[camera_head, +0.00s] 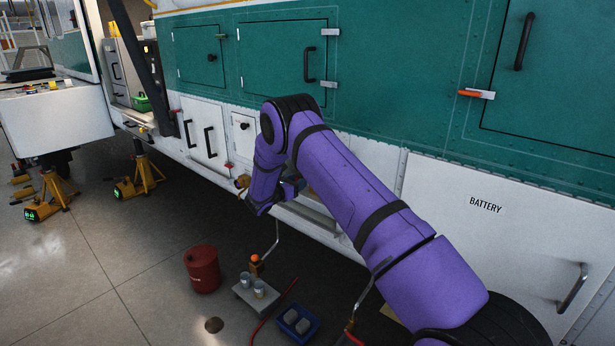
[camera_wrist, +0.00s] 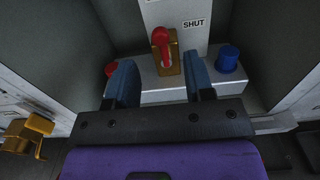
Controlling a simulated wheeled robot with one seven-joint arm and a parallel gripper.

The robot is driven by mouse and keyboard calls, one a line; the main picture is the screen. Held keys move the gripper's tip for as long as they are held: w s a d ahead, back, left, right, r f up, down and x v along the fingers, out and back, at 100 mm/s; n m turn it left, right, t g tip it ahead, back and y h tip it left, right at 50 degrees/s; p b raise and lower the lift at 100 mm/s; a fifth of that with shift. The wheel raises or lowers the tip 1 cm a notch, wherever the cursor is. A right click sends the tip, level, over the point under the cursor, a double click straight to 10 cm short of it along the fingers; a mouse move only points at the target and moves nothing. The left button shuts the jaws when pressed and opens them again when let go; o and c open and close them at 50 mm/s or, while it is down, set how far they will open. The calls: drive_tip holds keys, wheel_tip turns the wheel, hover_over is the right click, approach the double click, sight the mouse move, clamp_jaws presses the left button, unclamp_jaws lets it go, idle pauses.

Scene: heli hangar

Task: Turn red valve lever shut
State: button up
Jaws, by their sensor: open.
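In the wrist view a red valve lever (camera_wrist: 161,40) stands up from a brass-coloured plate (camera_wrist: 174,68) on a pale grey panel. A white label reading SHUT (camera_wrist: 193,22) is on the panel, up and to the right of the lever. My gripper (camera_wrist: 160,66) is open, with one blue finger on each side of the brass plate. The lever's knob is just beyond the fingertips, between their lines, and nothing is held. Contact cannot be told. In the head view my purple arm reaches to the white lower panels and hides the lever; the fingers are not clear there.
A blue knob (camera_wrist: 228,58) is right of the lever, and a red round part (camera_wrist: 111,69) is partly behind the left finger. Dark walls flank the recess. On the floor are a red drum (camera_head: 202,270), a blue tray (camera_head: 298,322) and yellow jacks (camera_head: 140,178).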

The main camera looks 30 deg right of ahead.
drive_tip(key=x, duration=0.6)
drive_tip(key=shift+w+d, duration=0.1)
drive_tip(key=shift+d, duration=0.25)
drive_tip(key=shift+c, duration=0.4)
clamp_jaws()
drive_tip(key=shift+m, duration=0.3)
drive_tip(key=shift+s+d+f+m, duration=0.25)
drive_tip(key=shift+s+f+m, duration=0.6)
drive_tip(key=shift+m, duration=2.05)
drive_tip(key=shift+s+d+f+m, duration=0.25)
drive_tip(key=shift+s+f+m, duration=0.55)
drive_tip(key=shift+m, duration=2.1)
drive_tip(key=shift+s+d+f+m, duration=0.3)
drive_tip(key=shift+s+f+m, duration=0.55)
drive_tip(key=shift+m, duration=2.05)
drive_tip(key=shift+f, duration=0.1)
